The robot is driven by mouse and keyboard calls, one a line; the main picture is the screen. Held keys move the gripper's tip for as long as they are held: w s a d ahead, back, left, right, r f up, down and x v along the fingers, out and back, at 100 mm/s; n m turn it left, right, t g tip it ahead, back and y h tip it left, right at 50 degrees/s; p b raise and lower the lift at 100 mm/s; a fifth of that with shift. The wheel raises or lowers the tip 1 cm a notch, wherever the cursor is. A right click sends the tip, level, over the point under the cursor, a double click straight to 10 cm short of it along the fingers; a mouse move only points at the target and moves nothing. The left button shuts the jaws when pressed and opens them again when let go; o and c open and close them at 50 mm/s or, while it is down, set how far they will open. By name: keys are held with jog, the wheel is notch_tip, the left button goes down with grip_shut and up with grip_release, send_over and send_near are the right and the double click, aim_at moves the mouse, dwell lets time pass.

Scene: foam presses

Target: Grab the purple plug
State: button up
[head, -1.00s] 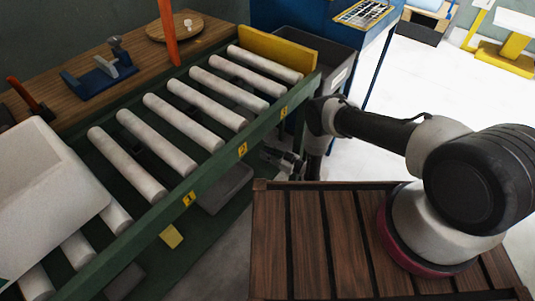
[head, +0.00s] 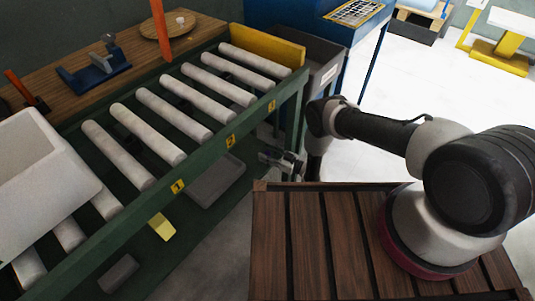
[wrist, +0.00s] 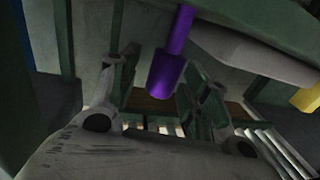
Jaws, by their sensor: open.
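The purple plug (wrist: 166,74) shows in the upper middle of the wrist view, a thin stem leading into a thicker block. My gripper (wrist: 165,88) is open, with one finger on each side of the plug in the picture. I cannot tell how far ahead of the fingertips the plug is, and no contact is clear. In the head view my gripper (head: 283,160) hangs low beside the green conveyor frame, past the edge of my wooden deck.
The green roller conveyor (head: 205,160) runs along the left, with a white bin (head: 40,185) on its near end. A grey box (head: 216,180) and a yellow block (head: 161,226) lie below it. A dark bin (head: 318,65) stands behind.

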jog(key=v, duration=1.2)
jog(key=shift+o, duration=0.2)
